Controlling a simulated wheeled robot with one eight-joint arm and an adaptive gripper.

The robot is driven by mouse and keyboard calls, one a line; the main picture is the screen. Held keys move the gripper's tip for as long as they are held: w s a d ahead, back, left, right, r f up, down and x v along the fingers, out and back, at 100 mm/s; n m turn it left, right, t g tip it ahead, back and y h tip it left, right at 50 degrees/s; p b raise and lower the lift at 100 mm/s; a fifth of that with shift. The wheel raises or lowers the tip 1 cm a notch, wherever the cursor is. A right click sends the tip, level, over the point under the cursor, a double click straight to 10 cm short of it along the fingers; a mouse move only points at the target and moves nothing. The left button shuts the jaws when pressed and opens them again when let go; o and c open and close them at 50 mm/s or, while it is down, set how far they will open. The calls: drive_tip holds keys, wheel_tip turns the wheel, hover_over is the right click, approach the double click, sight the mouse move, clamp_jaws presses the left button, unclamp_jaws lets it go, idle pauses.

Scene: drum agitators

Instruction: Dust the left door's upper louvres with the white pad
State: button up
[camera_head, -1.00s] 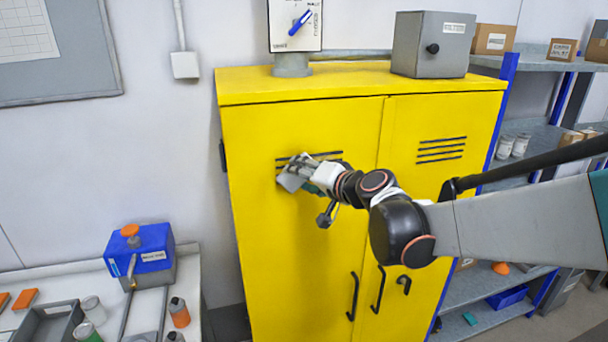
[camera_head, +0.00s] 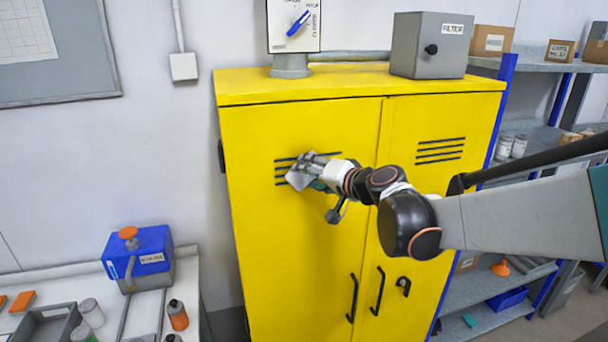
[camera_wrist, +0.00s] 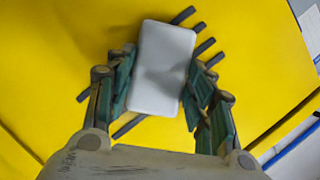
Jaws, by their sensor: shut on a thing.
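The white pad (camera_wrist: 162,66) is held between the two fingers of my gripper (camera_wrist: 160,90) in the wrist view. My gripper (camera_head: 312,172) is shut on it in front of the yellow cabinet's left door (camera_head: 300,240). The pad covers part of the left door's upper louvres (camera_head: 283,170), dark slots whose ends show on both sides of it. The louvres also show around the pad in the wrist view (camera_wrist: 206,47). The pad looks on or very close to the door; I cannot tell whether it touches.
The right door (camera_head: 425,210) has its own louvres (camera_head: 440,150) and a handle (camera_head: 378,290). A grey filter box (camera_head: 415,50) and a switch panel stand on top of the cabinet. A bench with a blue device (camera_head: 140,255) is at left, shelves at right.

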drive_tip(key=w+d+b, duration=0.1)
drive_tip(key=w+d, duration=0.1)
drive_tip(key=d, duration=0.6)
drive_tip(key=shift+w+d+b, duration=0.3)
drive_tip(key=shift+w+b, duration=0.1)
idle(0.5)
drive_tip(key=shift+a, duration=0.1)
drive_tip(key=s+a, duration=0.3)
drive_tip(key=a, duration=0.8)
drive_tip(key=shift+s+b, duration=0.15)
drive_tip(key=shift+b, duration=0.2)
idle(0.5)
drive_tip(key=shift+d, duration=0.1)
drive_tip(key=s+d, duration=0.1)
drive_tip(key=s, duration=0.4)
drive_tip(key=shift+s+d+p, duration=0.3)
drive_tip(key=shift+s+p, duration=0.1)
